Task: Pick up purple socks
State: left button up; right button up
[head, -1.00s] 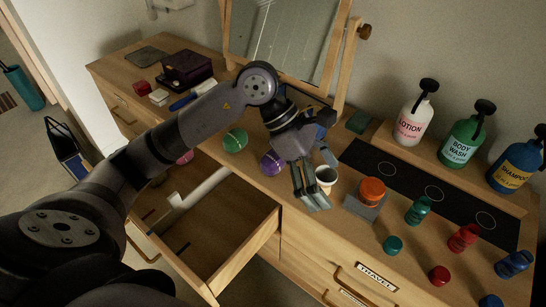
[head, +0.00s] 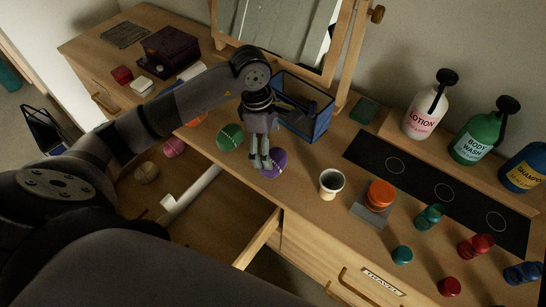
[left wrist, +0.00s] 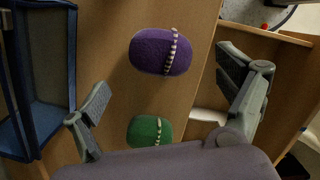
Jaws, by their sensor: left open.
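The purple socks (head: 274,163) are a rolled ball on the wooden dresser top, above the open drawer. In the left wrist view the purple socks (left wrist: 155,51) show a row of pale beads or stitching on one side. My left gripper (head: 261,163), pointing down, is open beside and partly in front of them in the head view. In the left wrist view the spread fingers of my left gripper (left wrist: 165,88) are either side of the view, with the socks past the fingertips and nothing held. My right gripper is not in view.
Green socks (head: 230,137) lie close to the purple ones. A blue-edged open box (head: 322,122) stands behind my gripper and a white cup (head: 331,184) to the right. The open drawer (head: 262,238) is in front. Pink socks (head: 174,147) and beige socks (head: 146,172) lie left.

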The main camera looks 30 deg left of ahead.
aim_at(272, 156)
pick_arm(q)
jog(key=shift+d+f, duration=0.25)
jog(key=shift+f, duration=0.85)
jog(key=shift+d+f+p, duration=0.15)
jog(key=shift+f+p, duration=0.15)
jog(key=shift+p, duration=0.25)
notch_tip(272, 156, down, 4)
jog(key=shift+w+d+f+p, duration=0.1)
jog(key=shift+d+p, duration=0.05)
jog(key=shift+p, duration=0.65)
jog(key=shift+f, duration=0.1)
jog(key=c, duration=1.1)
jog(key=shift+c, duration=0.7)
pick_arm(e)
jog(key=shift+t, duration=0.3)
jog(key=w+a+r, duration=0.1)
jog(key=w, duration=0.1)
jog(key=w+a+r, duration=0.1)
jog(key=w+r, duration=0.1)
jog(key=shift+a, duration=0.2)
